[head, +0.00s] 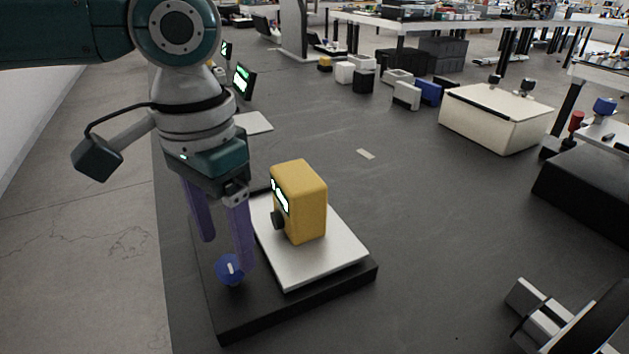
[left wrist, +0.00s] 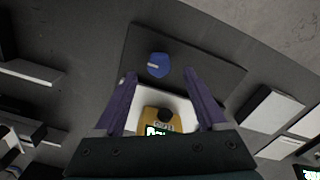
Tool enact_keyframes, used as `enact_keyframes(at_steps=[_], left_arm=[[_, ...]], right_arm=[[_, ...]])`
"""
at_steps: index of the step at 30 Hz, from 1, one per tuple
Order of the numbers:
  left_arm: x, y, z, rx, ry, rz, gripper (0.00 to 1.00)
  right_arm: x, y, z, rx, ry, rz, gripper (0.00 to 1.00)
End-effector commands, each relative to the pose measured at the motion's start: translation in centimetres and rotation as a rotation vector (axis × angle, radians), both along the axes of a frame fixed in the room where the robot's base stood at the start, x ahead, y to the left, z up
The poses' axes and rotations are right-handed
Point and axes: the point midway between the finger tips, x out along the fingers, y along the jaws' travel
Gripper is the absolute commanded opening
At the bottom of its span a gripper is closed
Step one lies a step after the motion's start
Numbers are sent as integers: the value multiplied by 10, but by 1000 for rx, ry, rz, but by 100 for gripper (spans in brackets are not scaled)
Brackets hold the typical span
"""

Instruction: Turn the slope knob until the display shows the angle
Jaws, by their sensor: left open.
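The slope knob (head: 230,270) is a blue round knob with a white mark, on the black base plate (head: 300,308). It also shows in the left wrist view (left wrist: 158,65). The yellow box (head: 305,205) stands on a white plate (head: 335,255) and carries a lit display (head: 280,196). In the left wrist view the display (left wrist: 157,130) is partly cut off by my gripper body; I cannot read its angle. My left gripper (head: 225,255) points down with purple fingers apart, close to the knob. The wrist view shows the knob just past the fingertips, between their lines. My right gripper is not seen.
A dark knob (head: 278,221) is on the yellow box's side. A large cream box (head: 495,118) stands at the right, and grey and black parts (head: 545,315) lie at the lower right. The dark table top (head: 430,215) right of the plate is clear.

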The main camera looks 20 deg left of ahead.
Motion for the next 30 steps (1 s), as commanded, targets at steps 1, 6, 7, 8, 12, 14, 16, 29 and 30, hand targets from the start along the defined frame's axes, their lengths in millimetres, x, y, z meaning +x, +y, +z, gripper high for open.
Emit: enact_keyframes(at_steps=[1,6,7,8,12,14,16,29,30], left_arm=[[-1,0,-11,1,2,0,74],[0,0,-28,0,-1,0,74],[0,0,-30,0,-1,-1,74],[0,0,-31,0,-1,-1,74],[0,0,-32,0,-2,-2,74],[0,0,-32,0,-2,-2,74],[0,0,-32,-1,-2,-2,74],[0,0,-32,-1,-2,-2,26],[0,0,-32,-1,-2,-2,22]], right_arm=[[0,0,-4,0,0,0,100],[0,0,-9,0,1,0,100],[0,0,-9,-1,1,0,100],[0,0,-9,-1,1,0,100],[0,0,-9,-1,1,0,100],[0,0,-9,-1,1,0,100],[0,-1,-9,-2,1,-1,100],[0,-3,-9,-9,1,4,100],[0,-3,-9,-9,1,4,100]])
